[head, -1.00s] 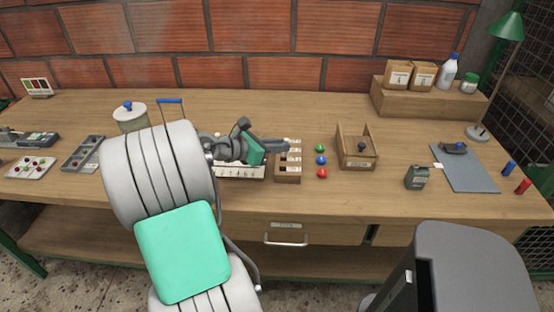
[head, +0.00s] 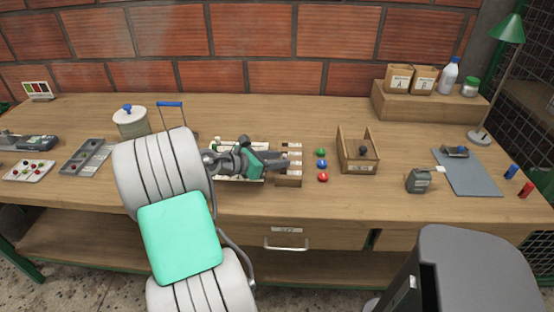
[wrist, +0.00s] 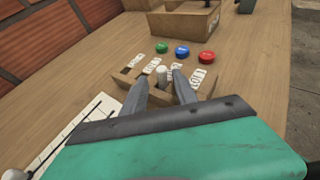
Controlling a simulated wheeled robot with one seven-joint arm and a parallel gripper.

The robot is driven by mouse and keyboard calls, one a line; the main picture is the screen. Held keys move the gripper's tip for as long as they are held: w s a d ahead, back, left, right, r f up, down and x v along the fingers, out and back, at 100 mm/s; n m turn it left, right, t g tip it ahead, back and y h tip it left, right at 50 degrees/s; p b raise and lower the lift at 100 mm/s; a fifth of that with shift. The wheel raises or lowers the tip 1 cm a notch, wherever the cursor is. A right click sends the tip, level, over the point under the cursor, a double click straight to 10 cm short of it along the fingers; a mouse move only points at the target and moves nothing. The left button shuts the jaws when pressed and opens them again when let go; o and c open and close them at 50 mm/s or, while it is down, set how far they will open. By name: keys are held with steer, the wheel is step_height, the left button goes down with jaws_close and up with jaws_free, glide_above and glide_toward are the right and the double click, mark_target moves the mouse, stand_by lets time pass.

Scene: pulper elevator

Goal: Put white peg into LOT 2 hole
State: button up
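The wooden lot block (head: 288,183) has a column of white labels; it also shows in the wrist view (wrist: 215,92). The label print is too small to read surely. The white peg (wrist: 162,75) stands upright at a middle slot of the block, between my fingertips. My gripper (wrist: 160,80) is open around the peg, with a narrow gap on each side. In the head view my gripper (head: 287,163) reaches over the block's middle from the left. The peg's lower end and the hole under it are hidden.
Green (head: 320,152), blue (head: 321,164) and red (head: 323,177) buttons lie just right of the block. An open wooden box (head: 357,166) stands farther right.

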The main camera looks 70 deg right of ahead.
steer(key=w+a+t, duration=0.1)
steer(key=w+a, duration=0.3)
steer(key=w+a+r+m+t+p, duration=0.1)
steer(key=w+a, duration=0.3)
steer(key=w+a+r+m+t+y, duration=0.1)
steer(key=w+a, duration=0.3)
steer(key=shift+w+a+r, duration=0.2)
steer(key=shift+w+a, duration=0.05)
steer(key=shift+w, duration=0.1)
steer(key=w+a+t, duration=0.1)
steer(key=a, duration=0.1)
steer(key=w+a+f+m+t, duration=0.1)
steer(key=w+a, duration=0.1)
steer(key=w+a+t+y, duration=0.1)
steer(key=w, duration=0.1)
steer(key=shift+a+f+m, duration=0.4)
steer(key=w+a+f+m+t+y, duration=0.1)
steer(key=w+a+m+t+y, duration=0.15)
steer(key=a, duration=0.95)
steer(key=w+a+f+m+t+y, duration=0.1)
steer(key=w+a+m+t+y, duration=0.2)
steer(key=a, duration=0.8)
steer(key=s+a+g+y, duration=0.1)
steer(key=s+a+y, duration=0.2)
steer(key=a, duration=0.8)
steer(key=shift+s+a+f+m, duration=0.25)
steer(key=shift+s+a+m, duration=0.1)
steer(key=shift+s, duration=0.4)
